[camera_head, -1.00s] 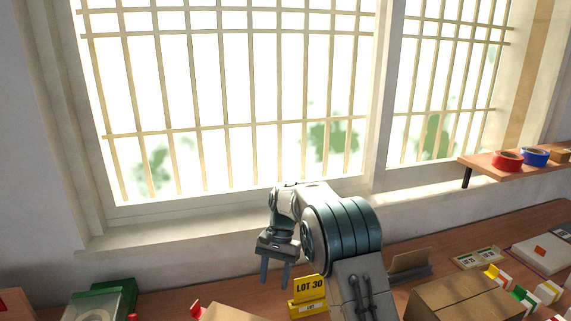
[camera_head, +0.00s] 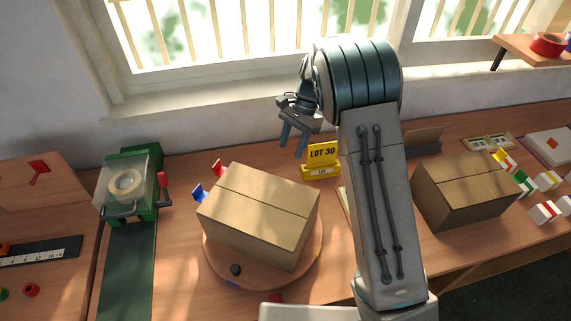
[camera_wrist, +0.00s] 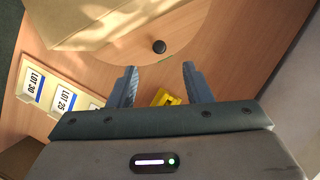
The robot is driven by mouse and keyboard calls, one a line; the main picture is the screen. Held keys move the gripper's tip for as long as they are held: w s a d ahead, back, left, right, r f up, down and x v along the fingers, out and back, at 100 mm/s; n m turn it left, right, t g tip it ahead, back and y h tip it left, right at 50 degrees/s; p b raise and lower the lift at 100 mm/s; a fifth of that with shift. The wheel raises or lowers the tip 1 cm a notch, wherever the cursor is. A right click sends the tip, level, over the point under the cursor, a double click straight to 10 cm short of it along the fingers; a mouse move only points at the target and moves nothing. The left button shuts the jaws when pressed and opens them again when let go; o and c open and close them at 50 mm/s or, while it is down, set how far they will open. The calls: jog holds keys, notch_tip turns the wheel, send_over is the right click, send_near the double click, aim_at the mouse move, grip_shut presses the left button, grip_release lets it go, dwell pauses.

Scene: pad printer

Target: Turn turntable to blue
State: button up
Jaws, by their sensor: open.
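The turntable is a round wooden disc (camera_head: 215,262) left of centre in the head view, with a closed cardboard box (camera_head: 262,213) on it. A black knob (camera_head: 235,270) stands on its near edge. A blue tab (camera_head: 200,191) and a red tab (camera_head: 218,167) are at its far left; a small blue mark (camera_head: 232,283) is at the near rim. My gripper (camera_head: 291,150) is open and empty behind the box, above the table. In the wrist view, the disc (camera_wrist: 190,18) and a black knob (camera_wrist: 159,46) lie beyond my open fingers (camera_wrist: 158,85); whether it is the same knob I cannot tell.
A green machine with a tape roll (camera_head: 130,185) stands left of the turntable. Another cardboard box (camera_head: 465,190) and several small cartons are at the right. The window wall is behind.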

jog(key=s+f+m+p, duration=0.1)
jog(key=f+m, duration=0.1)
jog(key=f, duration=0.2)
jog(key=s+a+f+m+t+y+p, duration=0.1)
jog(key=f+m, duration=0.1)
jog(key=f, duration=0.2)
jog(key=s+a+f+m+t+p, duration=0.1)
jog(key=f+m+p, duration=0.1)
jog(key=f, duration=0.2)
jog(key=shift+s, duration=0.1)
grip_shut()
